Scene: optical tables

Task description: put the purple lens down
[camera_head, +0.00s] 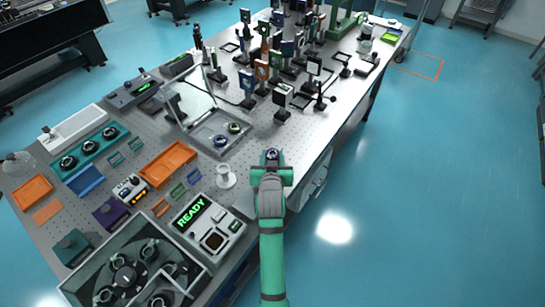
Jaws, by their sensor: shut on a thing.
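My gripper (271,163) is at the front edge of the optical table (270,128), at the end of my green arm. It is shut on a small round dark piece, the purple lens (271,153), which shows just beyond the fingers. The lens is small and partly hidden by the gripper, so its colour is hard to tell. I cannot tell how high it is above the table.
A white round stand (226,181) is just left of my gripper. A grey tray (205,147) with round pieces and a raised clear lid lies further left. Several post-mounted optics, including a white-faced one (282,98), crowd the far side. An orange tray (166,164) and a READY box (205,229) are left.

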